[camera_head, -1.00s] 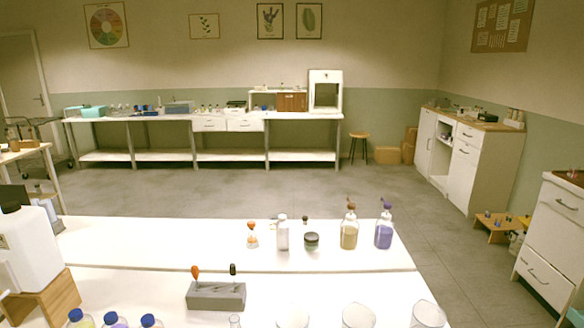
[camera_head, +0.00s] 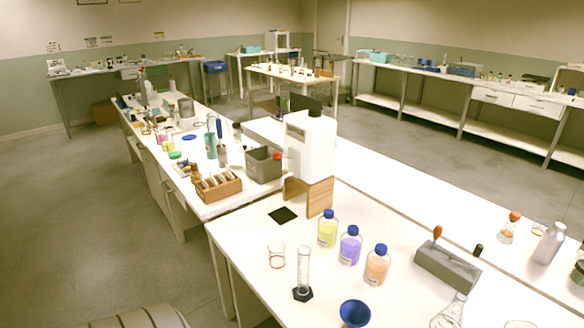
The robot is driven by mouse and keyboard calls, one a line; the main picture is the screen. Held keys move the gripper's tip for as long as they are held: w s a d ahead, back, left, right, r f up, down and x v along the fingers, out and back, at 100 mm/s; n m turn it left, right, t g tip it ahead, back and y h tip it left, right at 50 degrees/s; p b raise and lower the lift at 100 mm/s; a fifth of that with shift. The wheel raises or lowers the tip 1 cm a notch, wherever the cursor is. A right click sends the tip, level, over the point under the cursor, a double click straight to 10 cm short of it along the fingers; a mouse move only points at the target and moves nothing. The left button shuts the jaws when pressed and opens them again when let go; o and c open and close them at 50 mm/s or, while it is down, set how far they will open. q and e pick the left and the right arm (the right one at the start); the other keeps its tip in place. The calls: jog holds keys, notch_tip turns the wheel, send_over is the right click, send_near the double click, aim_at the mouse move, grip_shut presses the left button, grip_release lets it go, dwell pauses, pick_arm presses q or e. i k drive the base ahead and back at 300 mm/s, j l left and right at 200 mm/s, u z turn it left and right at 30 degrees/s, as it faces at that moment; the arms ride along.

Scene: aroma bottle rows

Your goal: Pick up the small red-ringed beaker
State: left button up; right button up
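A small clear glass beaker with a red ring near its base (camera_head: 277,255) stands upright on the near white bench (camera_head: 235,242), close to its left end. It looks empty. A graduated cylinder with a dark foot (camera_head: 303,275) stands just in front and to the right of it. A small black square (camera_head: 283,215) lies on the bench behind it. Neither of my grippers is in view.
Capped yellow (camera_head: 327,229), purple (camera_head: 350,245) and orange (camera_head: 377,265) bottles stand to the beaker's right. A blue funnel-like piece (camera_head: 355,313) is in front. A white tank on a wooden stand (camera_head: 310,145) is behind. The bench's left edge is near the beaker.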

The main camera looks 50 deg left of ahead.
aim_at(276, 250)
jog(key=u, duration=1.7)
